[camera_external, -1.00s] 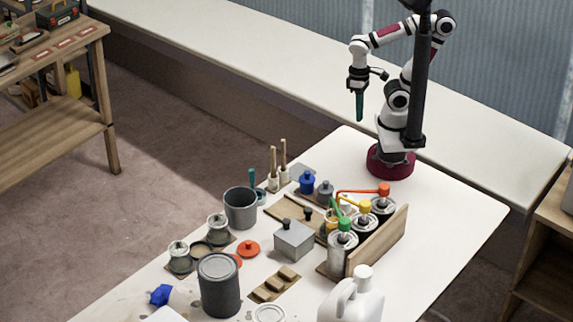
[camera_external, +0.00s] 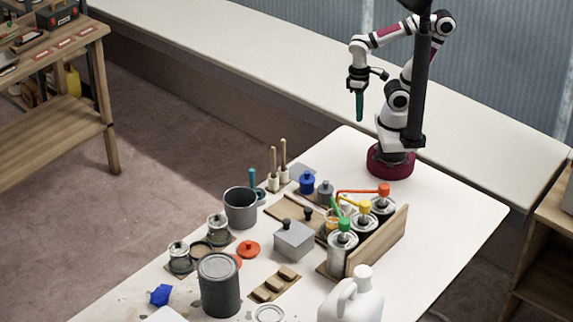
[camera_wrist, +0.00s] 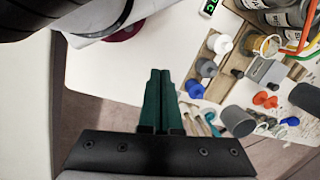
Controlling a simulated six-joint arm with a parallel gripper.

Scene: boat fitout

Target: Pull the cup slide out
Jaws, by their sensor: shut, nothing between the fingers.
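My gripper (camera_external: 359,112) hangs above the far end of the white table, beside my base, with its green fingers pointing down. In the wrist view the two fingers (camera_wrist: 160,80) are together with nothing between them. A wooden board (camera_external: 283,213) with a small dark knob (camera_external: 308,213) lies mid-table; it looks like the cup slide, but I cannot be sure. A small cup with yellowish contents (camera_wrist: 270,45) shows near it in the wrist view. My gripper is well apart from both. Cans and a grey box partly hide this area in the external view.
Cans with coloured caps (camera_external: 343,252) stand in a wooden rack (camera_external: 390,243) to the right of the board. A grey lidded box (camera_external: 294,240) stands in front. Blue and grey knobbed pieces (camera_external: 307,183) stand behind. Table near my base is clear.

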